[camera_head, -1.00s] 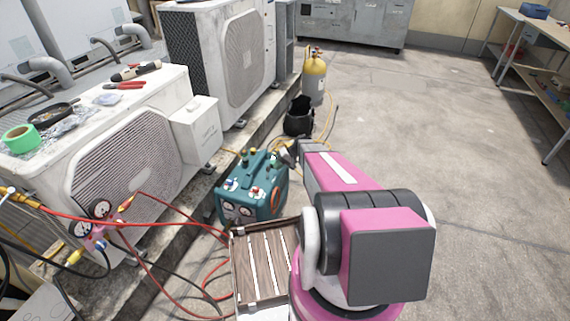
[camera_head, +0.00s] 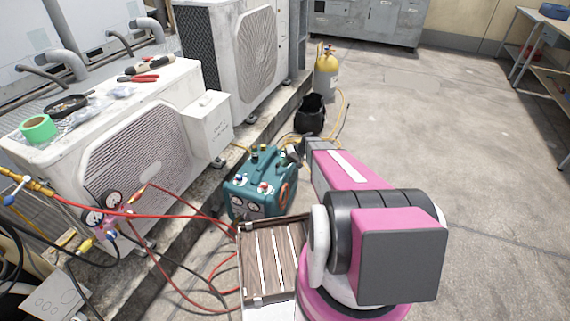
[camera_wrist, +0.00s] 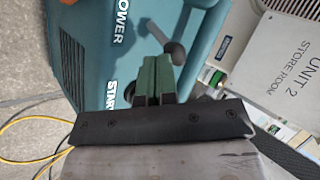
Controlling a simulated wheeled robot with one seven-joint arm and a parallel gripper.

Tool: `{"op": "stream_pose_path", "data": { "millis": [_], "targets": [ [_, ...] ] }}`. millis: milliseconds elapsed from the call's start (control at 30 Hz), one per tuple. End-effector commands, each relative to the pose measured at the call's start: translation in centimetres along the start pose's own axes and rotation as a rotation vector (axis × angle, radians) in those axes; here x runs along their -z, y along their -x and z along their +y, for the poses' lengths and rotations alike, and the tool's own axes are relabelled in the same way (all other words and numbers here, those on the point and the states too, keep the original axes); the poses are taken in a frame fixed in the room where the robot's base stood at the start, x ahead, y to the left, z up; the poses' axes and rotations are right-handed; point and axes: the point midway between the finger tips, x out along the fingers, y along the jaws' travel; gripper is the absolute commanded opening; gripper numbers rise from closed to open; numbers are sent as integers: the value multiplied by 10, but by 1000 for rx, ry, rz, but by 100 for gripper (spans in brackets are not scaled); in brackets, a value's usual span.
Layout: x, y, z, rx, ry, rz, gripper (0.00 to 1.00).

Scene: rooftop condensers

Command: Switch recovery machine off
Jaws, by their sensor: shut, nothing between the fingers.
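The teal recovery machine (camera_head: 262,181) stands on the floor beside the condenser plinth, with gauges and small knobs on it. In the wrist view its teal panel (camera_wrist: 110,45) carries the words POWER and START. A grey toggle lever (camera_wrist: 176,50) sticks out near POWER. A dark knob (camera_wrist: 130,91) sits near START, partly hidden. My gripper (camera_wrist: 156,68) is shut and empty, its green fingertips close beside the lever's rounded tip; I cannot tell whether they touch. In the head view my gripper (camera_head: 296,152) is at the machine's upper right edge, its fingers hard to make out.
A white condenser (camera_head: 140,125) with tools on top stands left. Red hoses (camera_head: 190,217) run from the gauge manifold (camera_head: 108,215) to the machine. The floor at right is clear.

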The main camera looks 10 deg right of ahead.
Motion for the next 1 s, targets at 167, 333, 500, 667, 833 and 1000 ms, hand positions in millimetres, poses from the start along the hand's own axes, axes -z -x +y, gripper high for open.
{"op": "stream_pose_path", "data": {
  "millis": [167,333,500,667,833,1000],
  "targets": [
    [-2,0,-2,-17,17,16,0],
    [-4,0,-4,-35,37,34,0],
    [-6,0,-6,-56,59,54,0],
    [-10,0,-9,-85,89,81,0],
    [-16,-1,-15,-141,148,132,0],
    [-25,-3,-21,-219,229,205,0]
  ]
}}
